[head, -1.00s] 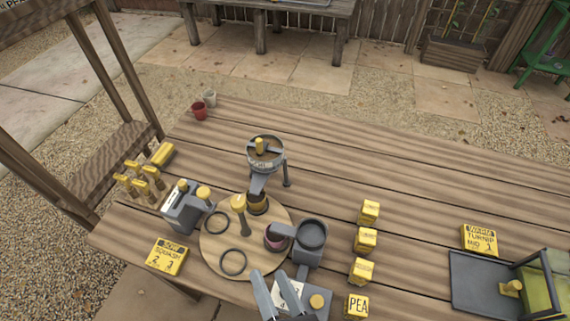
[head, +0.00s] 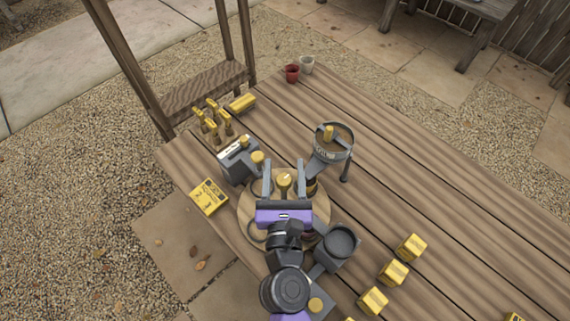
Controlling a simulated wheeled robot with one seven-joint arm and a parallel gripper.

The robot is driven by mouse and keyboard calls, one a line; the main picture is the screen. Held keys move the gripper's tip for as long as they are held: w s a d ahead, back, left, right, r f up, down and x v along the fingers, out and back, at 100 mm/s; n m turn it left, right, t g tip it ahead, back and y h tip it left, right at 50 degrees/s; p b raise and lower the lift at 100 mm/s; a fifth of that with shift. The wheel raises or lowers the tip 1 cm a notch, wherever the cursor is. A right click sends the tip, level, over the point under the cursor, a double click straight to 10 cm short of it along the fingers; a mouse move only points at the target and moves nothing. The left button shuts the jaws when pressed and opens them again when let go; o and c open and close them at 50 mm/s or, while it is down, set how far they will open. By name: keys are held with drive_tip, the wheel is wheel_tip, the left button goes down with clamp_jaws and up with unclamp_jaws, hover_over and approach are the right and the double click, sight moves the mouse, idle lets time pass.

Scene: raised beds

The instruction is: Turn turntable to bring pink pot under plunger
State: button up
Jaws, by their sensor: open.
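The turntable (head: 245,213) is a round wooden disc near the table's left corner. A yellow-topped knob (head: 285,179) stands on it. My gripper (head: 284,172) is open above the disc, one finger on each side of the knob; whether they touch it is unclear. My gripper's purple body hides much of the disc. A dark pinkish pot (head: 309,235) shows only in part at the disc's right, beside a grey device with a round cup (head: 340,241). I cannot clearly make out which part is the plunger.
A grey hopper (head: 333,140) stands behind the disc. A grey box with yellow knobs (head: 238,160) and a yellow sign (head: 209,197) are at left. Several yellow blocks (head: 394,272) line the right. Red (head: 292,73) and white (head: 307,64) cups stand at the back. The table's right middle is clear.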

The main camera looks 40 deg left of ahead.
drive_tip(key=shift+w+a, duration=0.3)
drive_tip(key=shift+c, duration=0.2)
clamp_jaws()
